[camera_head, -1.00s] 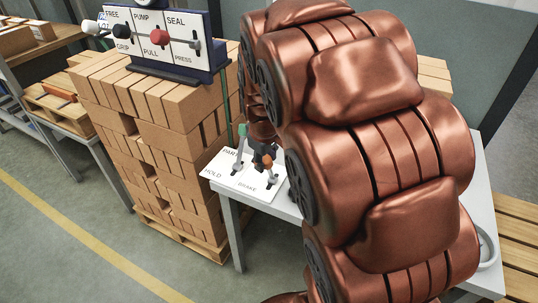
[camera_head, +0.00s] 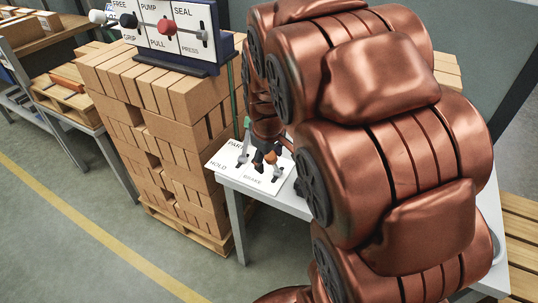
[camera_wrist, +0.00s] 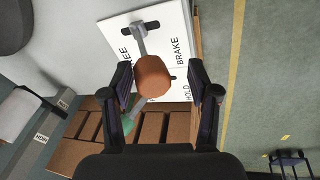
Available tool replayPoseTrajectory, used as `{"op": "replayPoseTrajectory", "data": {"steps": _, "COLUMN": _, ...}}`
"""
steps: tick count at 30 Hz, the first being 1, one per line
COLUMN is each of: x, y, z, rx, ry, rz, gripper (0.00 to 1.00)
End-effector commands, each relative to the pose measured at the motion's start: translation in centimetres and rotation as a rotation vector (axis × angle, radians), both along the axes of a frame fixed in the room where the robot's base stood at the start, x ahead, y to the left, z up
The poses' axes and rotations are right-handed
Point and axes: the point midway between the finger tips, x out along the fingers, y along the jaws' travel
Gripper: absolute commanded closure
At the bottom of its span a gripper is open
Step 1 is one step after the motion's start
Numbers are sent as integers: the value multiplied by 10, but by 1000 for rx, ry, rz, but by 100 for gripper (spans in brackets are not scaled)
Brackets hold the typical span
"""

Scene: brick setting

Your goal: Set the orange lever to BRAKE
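The orange lever (camera_head: 270,158) stands on a white panel (camera_head: 222,165) on the table, with a grey shaft and an orange knob. In the wrist view its orange knob (camera_wrist: 153,77) sits between the fingers of my gripper (camera_wrist: 161,88). The gripper is open, with a gap visible on the right of the knob and a narrower one on the left. BRAKE is printed to the right of the lever's pivot and FREE, partly covered, to the left. In the head view my gripper (camera_head: 267,147) is close to the orange knob and partly hidden by my arm.
A green-knobbed lever (camera_wrist: 127,122) is beside the orange one, near the left finger. A second panel (camera_head: 173,30) with black, red and white knobs stands on stacked bricks (camera_head: 180,130). Open floor (camera_head: 60,240) lies to the left.

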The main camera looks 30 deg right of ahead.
Motion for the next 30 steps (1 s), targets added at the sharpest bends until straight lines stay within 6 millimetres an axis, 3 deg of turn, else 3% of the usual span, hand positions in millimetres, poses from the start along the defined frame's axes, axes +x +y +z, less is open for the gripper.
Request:
{"op": "replayPoseTrajectory", "data": {"steps": 10, "x": 0, "y": 0, "z": 13, "rx": -5, "ry": -9, "rz": 0, "gripper": 40}}
{"op": "replayPoseTrajectory", "data": {"steps": 21, "x": -13, "y": 9, "z": 79, "rx": -5, "ry": -12, "rz": 1, "gripper": 40}}
{"op": "replayPoseTrajectory", "data": {"steps": 30, "x": -23, "y": 15, "z": 113, "rx": -3, "ry": -4, "rz": 2, "gripper": 40}}
